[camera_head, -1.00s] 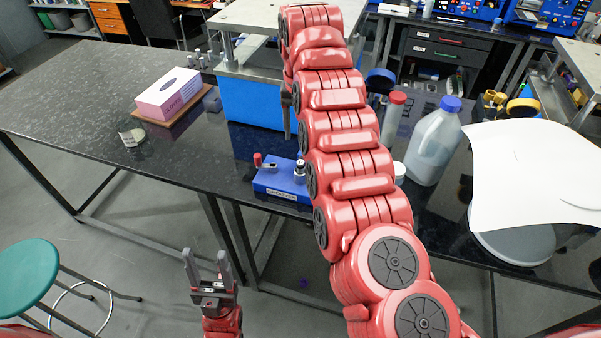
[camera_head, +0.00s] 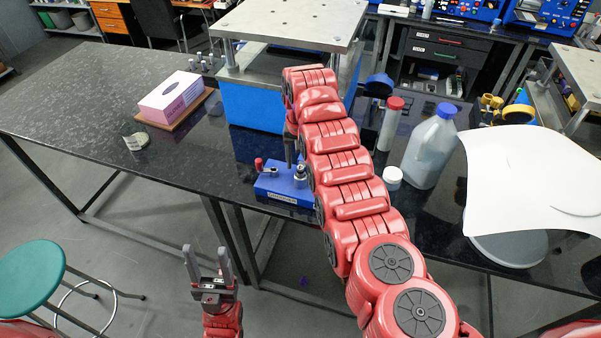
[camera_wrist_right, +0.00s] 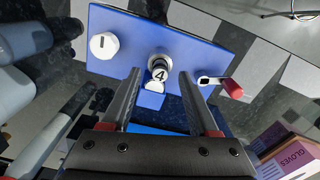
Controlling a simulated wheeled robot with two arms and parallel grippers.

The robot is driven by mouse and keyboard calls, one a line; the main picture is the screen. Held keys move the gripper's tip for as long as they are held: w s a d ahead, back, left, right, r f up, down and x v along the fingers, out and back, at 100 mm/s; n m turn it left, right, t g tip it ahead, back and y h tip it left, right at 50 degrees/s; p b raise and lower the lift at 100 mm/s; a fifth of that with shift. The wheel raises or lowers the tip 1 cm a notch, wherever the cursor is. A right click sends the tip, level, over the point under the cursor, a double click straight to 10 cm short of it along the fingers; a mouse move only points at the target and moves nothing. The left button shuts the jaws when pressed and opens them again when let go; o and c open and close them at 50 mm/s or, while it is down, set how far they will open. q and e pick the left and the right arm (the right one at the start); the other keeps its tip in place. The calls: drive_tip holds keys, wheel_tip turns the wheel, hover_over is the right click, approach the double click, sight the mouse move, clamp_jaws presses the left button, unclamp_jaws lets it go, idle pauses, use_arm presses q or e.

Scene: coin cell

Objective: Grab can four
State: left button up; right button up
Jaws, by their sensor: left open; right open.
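A small metal can marked 4 (camera_wrist_right: 158,75) stands on a blue base (camera_wrist_right: 120,45) in the right wrist view. In the head view, the blue base (camera_head: 272,186) sits near the table's front edge, with a metal piece (camera_head: 300,176) at its right end. My right gripper (camera_wrist_right: 159,84) is open, its two fingers apart on either side of the can's line; contact is not visible. In the head view my right gripper (camera_head: 290,152) is small and dark above the base. My left gripper (camera_head: 207,250) is open and empty, in front of the table.
A red-handled lever (camera_wrist_right: 230,88) and a white round knob (camera_wrist_right: 104,45) flank the can. A gloves box (camera_head: 170,97), blue-and-steel press (camera_head: 250,105), red-capped bottle (camera_head: 390,122) and blue-capped jug (camera_head: 430,148) stand around. The table's left part is mostly clear.

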sight(301, 176)
drive_tip(key=shift+w+f, duration=0.15)
drive_tip(key=shift+f, duration=1.25)
clamp_jaws()
